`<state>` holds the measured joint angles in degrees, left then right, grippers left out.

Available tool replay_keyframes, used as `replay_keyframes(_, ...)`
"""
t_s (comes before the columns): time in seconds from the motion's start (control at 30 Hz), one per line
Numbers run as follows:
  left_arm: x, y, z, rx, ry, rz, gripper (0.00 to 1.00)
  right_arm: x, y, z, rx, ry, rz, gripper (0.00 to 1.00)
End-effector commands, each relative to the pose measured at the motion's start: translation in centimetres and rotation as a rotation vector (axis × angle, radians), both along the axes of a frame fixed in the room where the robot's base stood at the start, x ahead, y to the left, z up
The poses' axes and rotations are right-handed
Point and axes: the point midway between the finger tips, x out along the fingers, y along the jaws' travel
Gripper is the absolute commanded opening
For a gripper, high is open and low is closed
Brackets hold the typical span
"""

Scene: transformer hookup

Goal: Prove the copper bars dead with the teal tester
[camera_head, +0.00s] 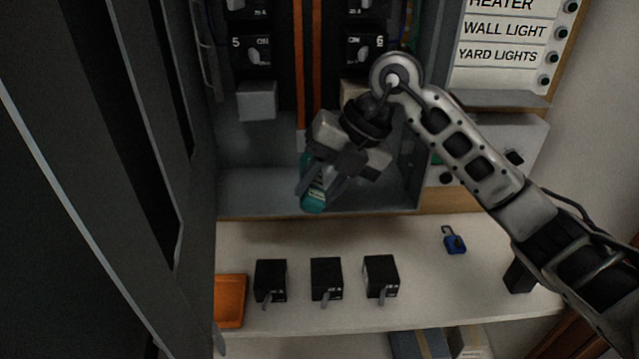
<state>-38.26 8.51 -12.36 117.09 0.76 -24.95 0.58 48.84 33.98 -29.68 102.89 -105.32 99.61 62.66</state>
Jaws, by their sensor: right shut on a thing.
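My right gripper (325,180) is shut on the teal tester (313,196), inside the lower part of the open grey cabinet. The tester's lower teal end shows below the fingers; its upper part is mostly hidden by the gripper. Two upright copper bars (307,65) run down the middle of the cabinet, between the black breakers. Their lower end is close to the gripper in the picture; I cannot tell whether the tester touches them. My left gripper is not in view.
The cabinet door (110,150) stands open at left. Below, a shelf (400,235) holds an orange tray (231,300), three black breakers (326,279) and a blue padlock (454,241). A label board (503,45) is at upper right. The shelf is clear between the breakers and padlock.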

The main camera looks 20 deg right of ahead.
Motion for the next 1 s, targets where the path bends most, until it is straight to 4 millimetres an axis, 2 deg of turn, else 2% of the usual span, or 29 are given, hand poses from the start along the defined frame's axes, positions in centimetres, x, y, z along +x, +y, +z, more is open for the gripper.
replay_keyframes(0.83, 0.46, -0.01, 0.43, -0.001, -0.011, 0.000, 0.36, 0.26, -0.14, 0.09, 0.001, -0.004, -0.006, 0.08)
replay_keyframes(1.0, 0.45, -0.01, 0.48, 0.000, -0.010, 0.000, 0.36, -0.42, 0.06, 0.10, 0.000, -0.005, -0.004, 0.08)
